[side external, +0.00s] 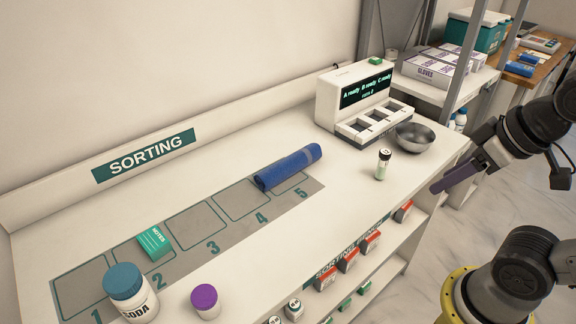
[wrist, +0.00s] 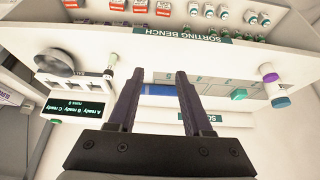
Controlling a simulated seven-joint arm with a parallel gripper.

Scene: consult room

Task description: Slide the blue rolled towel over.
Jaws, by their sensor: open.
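The blue rolled towel (side external: 288,167) lies on the sorting bench, across the square numbered 5 and reaching the edge of square 4. In the wrist view the blue towel (wrist: 158,89) shows between my fingers, far beyond them, partly hidden by the left finger. My gripper (side external: 440,187) is at the right of the side view, off the bench's front edge and well apart from the towel. In the wrist view my gripper (wrist: 157,76) has its two dark fingers spread, with nothing between them.
A grey mat (side external: 228,247) has numbered squares; a green notes box (side external: 155,241) sits near square 2. A soda jar (side external: 128,290) and purple-capped jar (side external: 205,301) stand in front. A small vial (side external: 383,164), metal bowl (side external: 415,137) and display machine (side external: 352,97) are right of the towel.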

